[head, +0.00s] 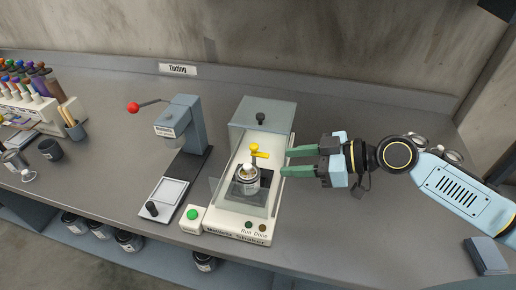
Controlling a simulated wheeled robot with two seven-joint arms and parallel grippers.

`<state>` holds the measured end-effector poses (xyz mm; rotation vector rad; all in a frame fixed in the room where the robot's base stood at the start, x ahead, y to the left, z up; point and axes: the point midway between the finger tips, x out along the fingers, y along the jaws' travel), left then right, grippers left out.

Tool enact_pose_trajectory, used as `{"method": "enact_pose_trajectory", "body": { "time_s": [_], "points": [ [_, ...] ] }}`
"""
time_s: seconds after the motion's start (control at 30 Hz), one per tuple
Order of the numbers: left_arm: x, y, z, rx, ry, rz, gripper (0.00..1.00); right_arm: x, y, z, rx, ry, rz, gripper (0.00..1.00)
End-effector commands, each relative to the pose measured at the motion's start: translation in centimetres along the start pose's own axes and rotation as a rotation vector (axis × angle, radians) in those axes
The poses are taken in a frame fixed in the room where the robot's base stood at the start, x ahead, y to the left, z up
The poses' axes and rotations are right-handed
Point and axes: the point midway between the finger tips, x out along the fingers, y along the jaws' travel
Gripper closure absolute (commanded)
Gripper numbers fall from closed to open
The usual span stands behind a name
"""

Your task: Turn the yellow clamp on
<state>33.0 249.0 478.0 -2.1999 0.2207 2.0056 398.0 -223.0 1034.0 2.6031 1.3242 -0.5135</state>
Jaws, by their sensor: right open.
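The yellow clamp (259,152) sits inside the shaker cabinet (264,116), above a small can (246,178). Its yellow handle points to the right. The cabinet has clear walls and a base marked as a shaker. My right gripper (284,161) comes in from the right, its two green fingers apart and nothing between them. Its fingertips are at the cabinet's right side, a short way right of the clamp handle; I cannot tell whether they touch the cabinet. My left gripper is not in view.
A green button box (193,216) stands at the shaker's front left. A press with a red-knobbed lever (180,123) stands to the left. Further left are a brush cup (74,128) and a dispenser rack (28,107). The bench right of my arm is mostly clear, with a grey block (486,256).

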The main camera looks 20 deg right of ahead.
Motion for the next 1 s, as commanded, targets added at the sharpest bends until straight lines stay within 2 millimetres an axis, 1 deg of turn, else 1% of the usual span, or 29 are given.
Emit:
{"method": "enact_pose_trajectory", "body": {
  "time_s": [0.07, 0.13, 0.17, 0.27, 0.3, 0.37, 0.4, 0.47, 0.5, 0.53, 0.6, 0.67, 0.7, 0.77, 0.8, 0.87, 0.9, 0.97, 1.0],
  "points": [
    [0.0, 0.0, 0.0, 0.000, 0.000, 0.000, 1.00, 0.1, 0.3, -0.2, -0.010, 0.005, 0.012, 0.57],
    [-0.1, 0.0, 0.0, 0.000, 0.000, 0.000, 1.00, 0.2, 1.3, -0.7, -0.046, 0.021, 0.055, 0.57],
    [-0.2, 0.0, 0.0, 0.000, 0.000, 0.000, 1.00, 0.3, 2.0, -1.1, -0.073, 0.033, 0.085, 0.57],
    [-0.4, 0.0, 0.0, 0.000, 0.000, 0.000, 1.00, 0.7, 5.2, -3.3, -0.212, 0.094, 0.227, 0.57],
    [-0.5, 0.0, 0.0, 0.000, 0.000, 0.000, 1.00, 0.7, 6.6, -4.6, -0.289, 0.128, 0.297, 0.57],
    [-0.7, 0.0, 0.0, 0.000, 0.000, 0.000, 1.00, 0.6, 8.5, -7.0, -0.417, 0.185, 0.403, 0.57],
    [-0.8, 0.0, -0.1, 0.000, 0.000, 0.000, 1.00, 0.4, 9.5, -8.7, -0.507, 0.227, 0.470, 0.57],
    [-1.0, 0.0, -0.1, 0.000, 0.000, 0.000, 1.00, 0.1, 10.5, -11.3, -0.646, 0.290, 0.561, 0.57],
    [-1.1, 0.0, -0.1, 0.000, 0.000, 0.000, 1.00, -0.1, 10.9, -13.1, -0.742, 0.335, 0.617, 0.57],
    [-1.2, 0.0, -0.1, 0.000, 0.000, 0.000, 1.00, -0.2, 10.9, -14.4, -0.816, 0.368, 0.655, 0.57],
    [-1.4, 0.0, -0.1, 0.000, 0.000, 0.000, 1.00, -0.5, 10.6, -17.5, -0.993, 0.452, 0.733, 0.57],
    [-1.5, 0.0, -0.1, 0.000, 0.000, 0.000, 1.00, -0.7, 9.7, -20.0, -1.150, 0.526, 0.785, 0.57],
    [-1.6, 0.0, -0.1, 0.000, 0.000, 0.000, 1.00, -0.7, 8.8, -21.5, -1.257, 0.578, 0.813, 0.57],
    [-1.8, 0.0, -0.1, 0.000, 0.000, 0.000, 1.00, -0.6, 7.2, -23.4, -1.421, 0.655, 0.842, 0.57],
    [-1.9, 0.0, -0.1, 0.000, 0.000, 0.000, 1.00, -0.4, 5.9, -24.5, -1.532, 0.710, 0.851, 0.57],
    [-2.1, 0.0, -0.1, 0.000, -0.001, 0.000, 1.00, 0.1, 3.7, -25.8, -1.702, 0.792, 0.852, 0.57],
    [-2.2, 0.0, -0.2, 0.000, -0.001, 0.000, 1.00, 0.5, 2.3, -26.4, -1.816, 0.847, 0.842, 0.57],
    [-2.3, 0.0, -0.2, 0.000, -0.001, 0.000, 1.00, 1.4, 0.0, -26.8, -1.989, 0.928, 0.810, 0.57],
    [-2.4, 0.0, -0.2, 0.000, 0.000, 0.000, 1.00, 2.0, -1.4, -26.8, -2.104, 0.983, 0.776, 0.57]
  ]
}}
